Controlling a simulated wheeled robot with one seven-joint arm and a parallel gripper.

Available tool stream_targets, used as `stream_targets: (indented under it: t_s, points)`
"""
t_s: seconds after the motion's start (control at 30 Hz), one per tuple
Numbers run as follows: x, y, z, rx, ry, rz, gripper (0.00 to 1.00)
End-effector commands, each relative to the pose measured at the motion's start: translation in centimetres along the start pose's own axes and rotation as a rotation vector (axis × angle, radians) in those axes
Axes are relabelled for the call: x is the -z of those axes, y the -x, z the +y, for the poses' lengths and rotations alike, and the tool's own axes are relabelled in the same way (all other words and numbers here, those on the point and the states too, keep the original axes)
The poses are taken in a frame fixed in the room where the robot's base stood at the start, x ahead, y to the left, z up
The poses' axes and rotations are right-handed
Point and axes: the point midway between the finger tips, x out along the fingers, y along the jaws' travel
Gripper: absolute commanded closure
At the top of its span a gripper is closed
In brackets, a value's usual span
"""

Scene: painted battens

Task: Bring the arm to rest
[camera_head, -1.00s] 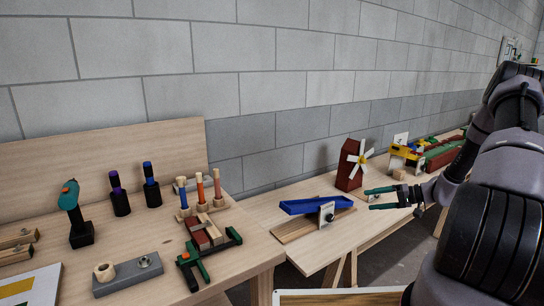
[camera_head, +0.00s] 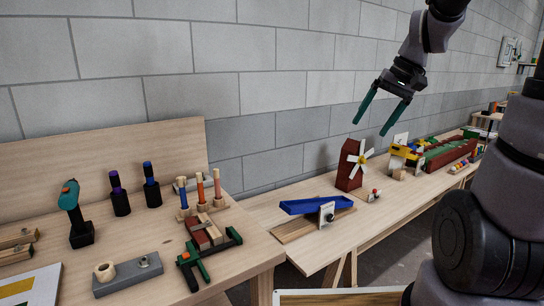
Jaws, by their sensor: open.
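My gripper (camera_head: 374,118) is in the air at the upper right, in front of the grey block wall. Its two green fingers point down and stand apart, with nothing between them. In the picture it is above the red windmill block (camera_head: 348,167) with its white vanes, and apart from everything on the benches. My arm comes down into it from the top edge, and more of my arm fills the right side.
The near bench (camera_head: 235,256) holds a teal drill (camera_head: 70,205), dark holders, a peg stand and a green clamp (camera_head: 209,256). The far bench (camera_head: 318,252) holds a blue tray (camera_head: 316,205), the windmill and several painted pieces. The air before the wall is clear.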

Motion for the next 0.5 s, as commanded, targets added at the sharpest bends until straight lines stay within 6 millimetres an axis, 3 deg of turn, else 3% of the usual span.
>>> stream_targets:
  t_s: [0.2,0.5]
  points:
    - [-5.4,5.2,-1.8,-0.069,-0.041,0.166,0.18]
    - [-10.2,8.8,-1.9,-0.068,-0.11,0.339,0.18]
